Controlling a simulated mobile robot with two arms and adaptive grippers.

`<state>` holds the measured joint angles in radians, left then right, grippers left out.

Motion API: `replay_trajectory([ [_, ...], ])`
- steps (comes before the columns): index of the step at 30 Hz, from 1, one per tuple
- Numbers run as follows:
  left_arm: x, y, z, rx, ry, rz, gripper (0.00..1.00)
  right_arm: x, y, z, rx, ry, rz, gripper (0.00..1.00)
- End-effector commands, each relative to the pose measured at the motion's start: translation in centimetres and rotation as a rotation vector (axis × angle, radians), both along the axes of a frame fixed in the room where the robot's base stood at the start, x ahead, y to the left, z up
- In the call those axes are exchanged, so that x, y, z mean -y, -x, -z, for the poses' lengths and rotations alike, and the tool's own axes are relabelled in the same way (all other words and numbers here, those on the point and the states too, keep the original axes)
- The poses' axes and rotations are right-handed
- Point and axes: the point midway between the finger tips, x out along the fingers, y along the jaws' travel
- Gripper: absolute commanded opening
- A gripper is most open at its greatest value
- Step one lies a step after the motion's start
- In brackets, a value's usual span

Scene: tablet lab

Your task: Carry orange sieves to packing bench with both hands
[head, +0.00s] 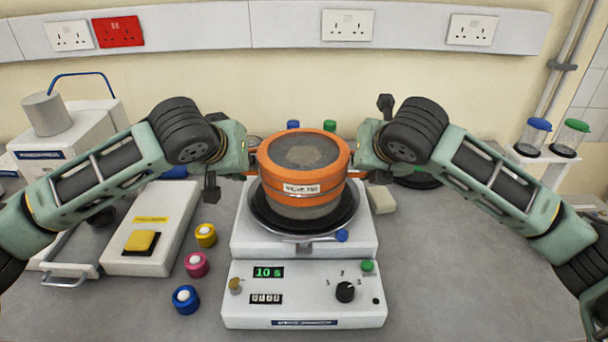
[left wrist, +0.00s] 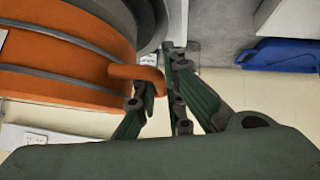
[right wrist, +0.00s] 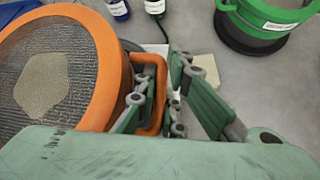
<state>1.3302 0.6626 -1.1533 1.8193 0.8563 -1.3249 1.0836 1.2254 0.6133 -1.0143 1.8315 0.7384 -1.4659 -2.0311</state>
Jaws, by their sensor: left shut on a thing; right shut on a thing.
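The orange sieves (head: 302,180) are a round stack with a label on the front and a pale patch of powder on the top mesh. They are on or just above the black round plate of the white shaker (head: 305,300); I cannot tell if they touch it. My left gripper (head: 250,172) is shut on the left handle, an orange loop that shows in the left wrist view (left wrist: 138,74). My right gripper (head: 354,172) is shut on the right handle, which shows in the right wrist view (right wrist: 160,85). The packing bench cannot be made out.
A white device with a yellow button (head: 140,241) is at the left. Yellow (head: 205,235), pink (head: 196,264) and blue (head: 186,299) capped pots stand beside the shaker. A green-rimmed container (right wrist: 268,18) is behind my right gripper. The bench at right front is clear.

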Motion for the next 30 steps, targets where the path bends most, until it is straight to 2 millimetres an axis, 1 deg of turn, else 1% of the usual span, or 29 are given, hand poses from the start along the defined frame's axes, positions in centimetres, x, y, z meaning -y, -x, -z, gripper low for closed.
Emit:
replay_trajectory([
  [18, 0.2, 0.1, -0.1, 0.002, 0.001, 0.006, 0.00, -0.2, 0.0, -0.1, 0.003, -0.001, -0.007, 0.00],
  [19, 0.2, 0.0, -0.4, 0.007, 0.003, 0.007, 0.00, -0.2, 0.0, -0.4, 0.009, -0.004, -0.007, 0.00],
  [26, 0.3, 0.0, -0.8, 0.007, 0.003, 0.008, 0.00, -0.3, 0.0, -0.8, 0.009, -0.003, -0.008, 0.00],
  [30, 0.3, 0.0, -1.5, 0.007, 0.003, 0.010, 0.00, -0.3, 0.0, -1.6, 0.008, -0.003, -0.008, 0.00],
])
